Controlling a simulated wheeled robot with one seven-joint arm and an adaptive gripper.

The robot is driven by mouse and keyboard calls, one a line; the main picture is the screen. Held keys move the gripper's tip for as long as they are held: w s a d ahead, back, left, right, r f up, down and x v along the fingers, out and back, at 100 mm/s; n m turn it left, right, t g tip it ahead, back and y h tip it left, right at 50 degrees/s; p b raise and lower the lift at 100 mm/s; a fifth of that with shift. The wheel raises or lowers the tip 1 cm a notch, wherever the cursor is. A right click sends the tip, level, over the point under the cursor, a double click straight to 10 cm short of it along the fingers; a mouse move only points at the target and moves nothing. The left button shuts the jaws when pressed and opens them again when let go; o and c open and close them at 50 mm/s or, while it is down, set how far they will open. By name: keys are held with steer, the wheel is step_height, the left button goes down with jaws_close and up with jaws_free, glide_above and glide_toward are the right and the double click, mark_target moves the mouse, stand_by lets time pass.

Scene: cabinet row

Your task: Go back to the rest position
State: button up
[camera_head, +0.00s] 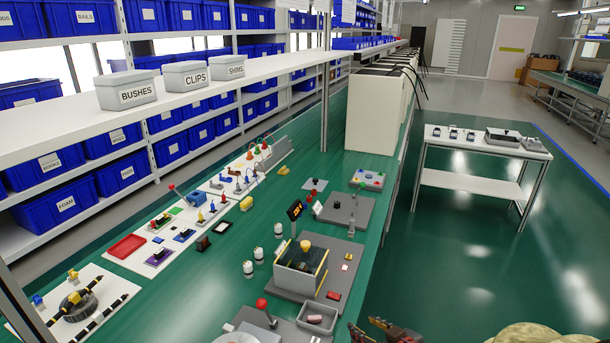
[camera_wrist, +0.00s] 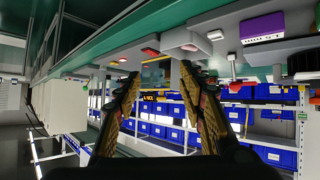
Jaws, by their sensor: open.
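My gripper (camera_wrist: 160,74) shows in the wrist view with its two brown, ridged fingers spread apart. Nothing is held between the fingers. In the head view only the finger ends of my gripper (camera_head: 377,329) show at the bottom edge, right of the green bench (camera_head: 225,290). The gripper is apart from the things on the bench. The rest of the arm is mostly out of the head view. The wrist view looks out tilted, with the bench edge (camera_wrist: 110,47) across its top.
A grey tray (camera_head: 316,318) and a glass-sided box (camera_head: 300,270) stand on the bench near the gripper. White cabinets (camera_head: 375,115) stand farther back. A white side table (camera_head: 475,140) stands at the right. The green floor between is clear. Blue bins (camera_head: 55,200) fill the left shelves.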

steer(key=s+d+f+m+g+h, duration=0.25)
steer(key=s+d+h, duration=0.2)
steer(key=d, duration=0.55)
steer(key=s+d+r+m+g+h, duration=0.2)
steer(key=s+d+r+g+h, duration=0.15)
steer(key=s, duration=0.35)
steer(key=s+a+r+y+p, duration=0.1)
steer(key=s+a+r, duration=0.2)
steer(key=r, duration=0.3)
steer(key=s+a+r+m+y+p, duration=0.1)
steer(key=s+a+r, duration=0.3)
steer(key=r, duration=0.3)
steer(key=s+a+r+t+y, duration=0.1)
steer(key=s+a+r, duration=0.2)
steer(key=r, duration=0.3)
steer(key=shift+s+a+r+p, duration=0.4)
steer(key=shift+s, duration=0.4)
